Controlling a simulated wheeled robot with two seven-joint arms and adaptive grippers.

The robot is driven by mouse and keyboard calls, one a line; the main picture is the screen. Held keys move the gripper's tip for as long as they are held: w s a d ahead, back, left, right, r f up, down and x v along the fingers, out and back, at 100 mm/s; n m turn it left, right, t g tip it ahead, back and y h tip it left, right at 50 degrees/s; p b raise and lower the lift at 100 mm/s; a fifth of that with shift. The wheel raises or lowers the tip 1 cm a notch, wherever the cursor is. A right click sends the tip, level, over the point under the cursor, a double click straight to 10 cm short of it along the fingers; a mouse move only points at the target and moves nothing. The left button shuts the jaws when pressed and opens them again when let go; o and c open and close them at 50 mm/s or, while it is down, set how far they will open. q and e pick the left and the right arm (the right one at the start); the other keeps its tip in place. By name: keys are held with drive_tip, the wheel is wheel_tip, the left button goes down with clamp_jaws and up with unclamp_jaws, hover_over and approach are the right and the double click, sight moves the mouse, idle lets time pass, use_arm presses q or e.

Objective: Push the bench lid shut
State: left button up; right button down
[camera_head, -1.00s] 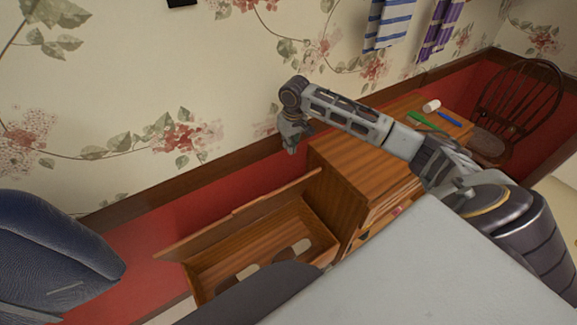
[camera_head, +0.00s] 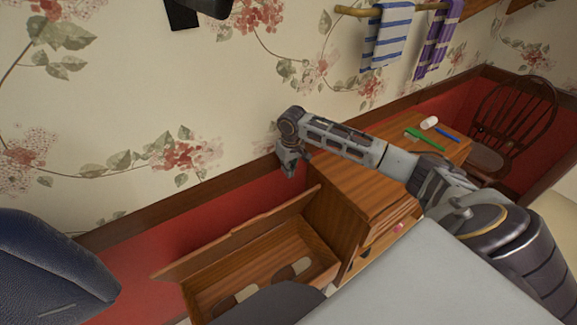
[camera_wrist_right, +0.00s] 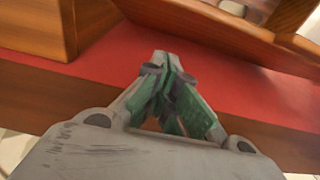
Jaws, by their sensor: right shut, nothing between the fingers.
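The wooden bench (camera_head: 187,298) stands low at the bottom centre of the head view, open at the top. Its lid (camera_head: 240,236) is raised along the wall side and also shows at the upper right of the wrist view (camera_wrist_right: 215,35). Several dark and pale items (camera_head: 283,270) lie inside the bench. My right gripper (camera_head: 290,173) is shut and empty, pointing down near the wall, above and beyond the lid's right end. In the wrist view its closed fingers (camera_wrist_right: 163,60) are over the red wall strip, apart from the lid. My left gripper is not in view.
A wooden cabinet (camera_head: 340,205) stands directly right of the bench, under my right arm. A green item (camera_head: 430,141), blue item (camera_head: 447,134) and white cylinder (camera_head: 429,122) lie on it. A dark chair (camera_head: 510,115) stands at right; blue upholstery (camera_head: 50,265) is at left.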

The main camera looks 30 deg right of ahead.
drive_tip(key=s+f, duration=0.1)
drive_tip(key=f, duration=0.1)
drive_tip(key=s+f, duration=0.1)
drive_tip(key=f, duration=0.2)
drive_tip(key=s+f, duration=0.1)
drive_tip(key=f, duration=0.1)
drive_tip(key=shift+f, duration=0.2)
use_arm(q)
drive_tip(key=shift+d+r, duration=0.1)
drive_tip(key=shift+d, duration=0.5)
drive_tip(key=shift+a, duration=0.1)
